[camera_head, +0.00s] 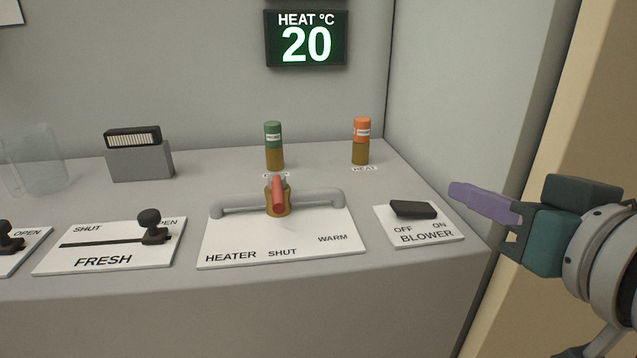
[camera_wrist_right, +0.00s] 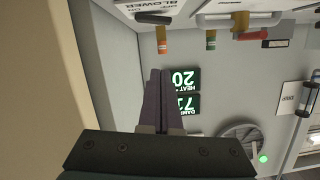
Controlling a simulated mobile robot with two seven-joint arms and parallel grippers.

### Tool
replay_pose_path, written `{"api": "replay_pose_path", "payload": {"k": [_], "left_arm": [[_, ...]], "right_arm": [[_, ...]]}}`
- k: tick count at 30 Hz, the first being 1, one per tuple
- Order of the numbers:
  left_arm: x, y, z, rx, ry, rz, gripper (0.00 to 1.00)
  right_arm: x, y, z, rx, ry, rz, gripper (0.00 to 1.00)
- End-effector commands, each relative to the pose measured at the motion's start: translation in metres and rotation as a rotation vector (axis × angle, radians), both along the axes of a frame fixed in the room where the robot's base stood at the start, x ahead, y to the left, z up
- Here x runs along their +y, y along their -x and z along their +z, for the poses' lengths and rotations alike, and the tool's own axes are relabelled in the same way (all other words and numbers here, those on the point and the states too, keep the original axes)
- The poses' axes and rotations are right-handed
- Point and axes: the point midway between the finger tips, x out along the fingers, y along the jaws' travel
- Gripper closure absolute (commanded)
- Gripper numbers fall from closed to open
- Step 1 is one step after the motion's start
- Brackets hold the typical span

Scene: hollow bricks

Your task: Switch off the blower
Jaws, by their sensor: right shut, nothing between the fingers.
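The blower switch (camera_head: 413,209) is a black rocker on a white plate (camera_head: 428,238) marked OFF on the left, ON on the right and BLOWER below. I cannot tell for sure which side is pressed down. In the right wrist view, which is upside down, the switch (camera_wrist_right: 153,18) shows at the top edge. My right gripper (camera_head: 458,191) has purple fingers, shut and empty, pointing left. It is to the right of the switch, apart from it. Its fingers also show in the wrist view (camera_wrist_right: 160,78). My left gripper is not in view.
Left of the blower plate is the heater panel (camera_head: 340,248) with a red-tipped lever (camera_head: 278,193) and grey pipe. A FRESH slider (camera_head: 152,225) is further left. Green-capped (camera_head: 273,140) and orange-capped (camera_head: 361,140) bottles stand behind. A display (camera_head: 306,42) reads HEAT 20. A wall borders the right.

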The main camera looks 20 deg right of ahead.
Motion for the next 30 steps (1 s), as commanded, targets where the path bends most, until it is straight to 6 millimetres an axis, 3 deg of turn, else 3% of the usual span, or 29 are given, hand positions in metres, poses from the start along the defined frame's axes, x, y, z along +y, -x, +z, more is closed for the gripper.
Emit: {"api": "replay_pose_path", "payload": {"k": [13, 19, 30], "left_arm": [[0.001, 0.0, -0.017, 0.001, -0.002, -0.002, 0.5], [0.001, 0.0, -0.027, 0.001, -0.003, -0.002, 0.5], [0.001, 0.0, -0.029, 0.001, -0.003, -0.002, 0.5]], "right_arm": [[-0.017, -0.086, -0.022, -0.004, 0.002, 0.0, 1.0], [-0.012, -0.087, -0.052, 0.002, -0.001, -0.001, 1.0], [-0.01, -0.087, -0.061, 0.0, 0.001, 0.0, 1.0]]}}
